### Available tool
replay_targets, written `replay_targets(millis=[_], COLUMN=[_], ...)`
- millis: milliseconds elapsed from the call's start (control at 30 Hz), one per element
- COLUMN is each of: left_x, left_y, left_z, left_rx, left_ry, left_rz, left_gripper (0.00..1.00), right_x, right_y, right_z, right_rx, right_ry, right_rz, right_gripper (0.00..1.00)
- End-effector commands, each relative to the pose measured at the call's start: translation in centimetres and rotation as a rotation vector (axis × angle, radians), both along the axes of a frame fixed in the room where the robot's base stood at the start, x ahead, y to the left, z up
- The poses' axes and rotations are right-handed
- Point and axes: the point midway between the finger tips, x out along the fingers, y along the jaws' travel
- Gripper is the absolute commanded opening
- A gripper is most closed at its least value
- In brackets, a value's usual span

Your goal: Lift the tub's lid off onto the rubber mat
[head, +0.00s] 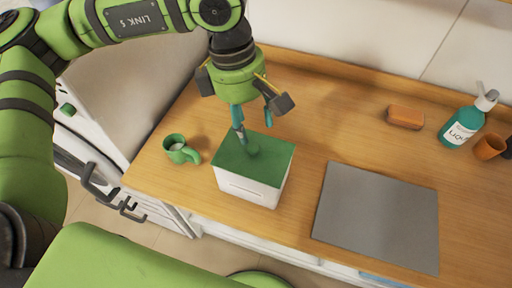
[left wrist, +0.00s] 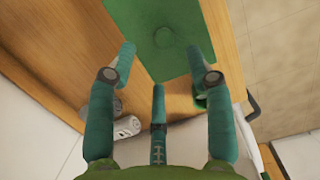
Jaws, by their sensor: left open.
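The white tub (head: 248,188) stands on the wooden counter with its green lid (head: 275,155) on top. The lid has a round knob (head: 252,149) in its middle. The lid (left wrist: 165,65) and its knob (left wrist: 164,37) also show at the top of the left wrist view. My left gripper (head: 247,131) is open above the lid, pointing down near the knob. In the left wrist view its teal fingers (left wrist: 163,65) are spread, with nothing between them. The grey mat (head: 375,217) lies flat and bare to the right of the tub. My right gripper is not in view.
A green mug (head: 178,150) stands close left of the tub. An orange-brown block (head: 405,117), a teal pump bottle (head: 462,126) and an orange cup (head: 489,147) are at the back right. The counter between tub and mat is clear.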

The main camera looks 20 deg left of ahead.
Motion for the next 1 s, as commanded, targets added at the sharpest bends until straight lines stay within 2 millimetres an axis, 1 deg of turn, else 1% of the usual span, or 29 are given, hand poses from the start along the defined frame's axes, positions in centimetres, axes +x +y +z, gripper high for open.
replay_targets(millis=[67,233,367,400,533,633,767,800,833,867,933,967,1000], left_x=[0.0,-0.2,-0.5,-0.5,-0.4,-0.4,-0.4,-0.4,-0.4,-0.4,-0.4,-0.4,-0.4], left_y=[0.3,0.0,-0.2,-0.3,-0.6,-0.6,-0.6,-0.6,-0.6,-0.6,-0.6,-0.6,-0.7], left_z=[-0.5,-2.1,-3.9,-4.7,-6.2,-6.6,-6.6,-6.6,-6.6,-6.6,-6.6,-6.6,-6.6], left_rx=[0.017,0.015,0.013,0.012,0.010,0.008,0.008,0.008,0.008,0.008,0.008,0.008,0.008], left_ry=[-0.002,0.001,0.004,0.003,0.000,0.000,-0.001,-0.001,-0.001,-0.001,-0.001,-0.001,-0.001], left_rz=[0.001,0.000,-0.001,0.000,0.001,0.001,0.001,0.001,0.001,0.001,0.001,0.001,0.001], left_gripper=[0.52,0.52,0.52,0.52,0.52,0.52,0.52,0.48,0.38,0.32,0.17,0.12,0.12], right_x=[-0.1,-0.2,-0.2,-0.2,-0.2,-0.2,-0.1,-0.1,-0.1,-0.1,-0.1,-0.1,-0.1], right_y=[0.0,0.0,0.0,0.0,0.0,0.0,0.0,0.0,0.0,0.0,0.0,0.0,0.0], right_z=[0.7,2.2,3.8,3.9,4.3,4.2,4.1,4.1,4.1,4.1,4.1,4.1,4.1], right_rx=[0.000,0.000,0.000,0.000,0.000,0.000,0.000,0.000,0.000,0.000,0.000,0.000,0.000], right_ry=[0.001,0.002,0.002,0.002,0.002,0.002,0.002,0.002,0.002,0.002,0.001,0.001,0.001], right_rz=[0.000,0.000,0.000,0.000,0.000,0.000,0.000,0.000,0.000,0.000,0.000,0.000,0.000], right_gripper=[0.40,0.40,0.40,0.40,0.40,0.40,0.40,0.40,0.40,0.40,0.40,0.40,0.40])
